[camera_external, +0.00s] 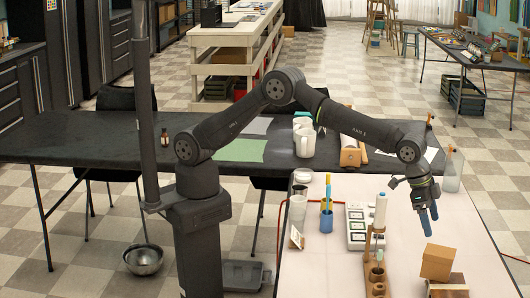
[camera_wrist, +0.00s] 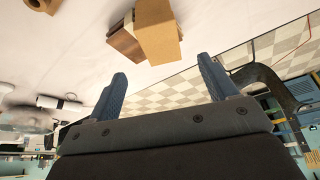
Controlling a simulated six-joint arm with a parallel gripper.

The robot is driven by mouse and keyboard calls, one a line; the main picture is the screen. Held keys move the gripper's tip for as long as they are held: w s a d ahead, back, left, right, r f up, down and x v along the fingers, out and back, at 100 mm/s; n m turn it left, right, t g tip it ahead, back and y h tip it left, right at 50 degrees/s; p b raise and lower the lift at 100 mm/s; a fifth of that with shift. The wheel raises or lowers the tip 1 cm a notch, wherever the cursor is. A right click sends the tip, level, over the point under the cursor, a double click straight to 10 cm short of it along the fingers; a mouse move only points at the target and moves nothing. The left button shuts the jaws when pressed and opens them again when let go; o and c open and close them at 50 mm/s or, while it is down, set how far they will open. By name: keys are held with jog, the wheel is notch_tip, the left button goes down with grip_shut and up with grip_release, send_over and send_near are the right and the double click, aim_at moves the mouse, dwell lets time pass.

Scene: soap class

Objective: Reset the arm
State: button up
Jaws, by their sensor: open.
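My gripper (camera_external: 428,220) is at the end of my dark arm, pointing down above the right part of the pale worktable (camera_external: 330,265). In the wrist view its two blue fingers (camera_wrist: 168,85) stand wide apart with nothing between them. A tan block (camera_external: 437,262) rests tilted on a darker brown block or stand (camera_external: 448,287), below the gripper and apart from it. The tan block also shows in the wrist view (camera_wrist: 160,30), beyond the fingertips.
A wooden stand (camera_external: 376,275) with a white-topped tool (camera_external: 380,210) is left of the gripper. A black table (camera_external: 90,146) is behind.

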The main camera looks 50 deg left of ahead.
aim_at(443, 252)
jog(key=x, duration=1.2)
jog(key=shift+a, duration=0.1)
jog(key=shift+r, duration=0.25)
notch_tip(443, 252, up, 3)
jog(key=shift+r, duration=0.2)
jog(key=s+a+r, duration=0.2)
jog(key=s+r, duration=0.9)
jog(key=s, duration=0.1)
jog(key=w+a+n, duration=0.1)
jog(key=w+a, duration=0.3)
jog(key=w, duration=0.3)
jog(key=w+a+n+t, duration=0.1)
jog(key=w+a, duration=0.3)
jog(key=w, duration=0.4)
jog(key=w+a+n, duration=0.2)
jog(key=w+a, duration=0.2)
jog(key=w, duration=0.4)
jog(key=shift+a+f+y, duration=0.15)
jog(key=shift+a+y, duration=0.1)
jog(key=shift+y, duration=0.15)
